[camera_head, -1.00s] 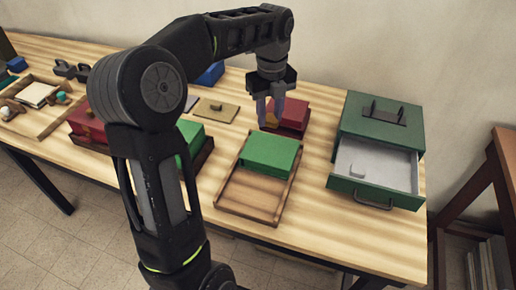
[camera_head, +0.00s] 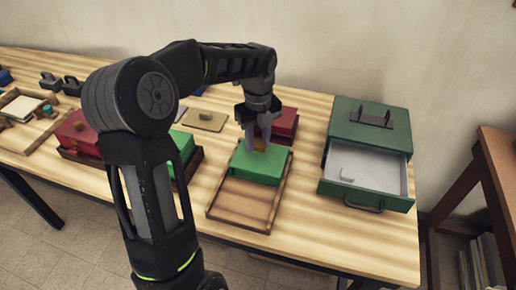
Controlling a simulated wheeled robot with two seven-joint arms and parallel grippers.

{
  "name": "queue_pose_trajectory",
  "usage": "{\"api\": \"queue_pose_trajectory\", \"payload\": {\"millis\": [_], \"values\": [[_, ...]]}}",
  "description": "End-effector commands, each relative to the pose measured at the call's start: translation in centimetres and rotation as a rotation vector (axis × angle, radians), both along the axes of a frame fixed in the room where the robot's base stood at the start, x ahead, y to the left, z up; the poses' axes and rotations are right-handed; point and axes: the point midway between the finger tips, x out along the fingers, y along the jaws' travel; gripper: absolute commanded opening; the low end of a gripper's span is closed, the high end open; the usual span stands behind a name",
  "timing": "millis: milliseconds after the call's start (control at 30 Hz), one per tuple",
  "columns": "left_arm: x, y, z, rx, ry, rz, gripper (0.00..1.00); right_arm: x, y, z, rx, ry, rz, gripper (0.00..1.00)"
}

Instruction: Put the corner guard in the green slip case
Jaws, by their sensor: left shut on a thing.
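My left gripper (camera_head: 259,142) is shut on a small orange-brown piece (camera_head: 260,145), which seems to be the corner guard; the fingers partly hide it. The gripper points down over the back part of a green block-like case (camera_head: 258,168), which looks like the green slip case. I cannot tell whether the piece touches it. The case sits at the back of a shallow wooden tray (camera_head: 235,222). Another green case (camera_head: 181,147) shows at the left, partly hidden by my arm. My right gripper is not in view.
A red case (camera_head: 283,123) stands just behind the gripper. A dark green cash box (camera_head: 367,133) with an open drawer (camera_head: 366,170) stands at the right. Another red case (camera_head: 80,133) and a tan plate (camera_head: 206,120) lie left. The front of the tray is empty.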

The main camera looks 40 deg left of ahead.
Motion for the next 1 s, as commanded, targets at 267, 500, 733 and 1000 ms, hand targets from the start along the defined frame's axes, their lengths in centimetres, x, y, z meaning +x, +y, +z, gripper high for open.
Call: {"api": "queue_pose_trajectory", "payload": {"millis": [267, 500, 733, 1000], "values": [[-0.1, 0.0, -3.3, -0.001, 0.003, 0.000, 0.00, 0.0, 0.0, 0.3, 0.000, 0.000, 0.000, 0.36], [0.0, 0.0, -3.6, 0.000, 0.001, 0.000, 0.00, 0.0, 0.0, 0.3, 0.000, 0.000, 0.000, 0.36], [0.0, 0.0, -3.9, 0.000, 0.001, 0.000, 0.36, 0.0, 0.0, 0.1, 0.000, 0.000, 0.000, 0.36], [0.0, 0.0, -3.9, 0.000, 0.001, 0.000, 0.54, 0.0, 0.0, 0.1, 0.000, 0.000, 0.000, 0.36]]}}
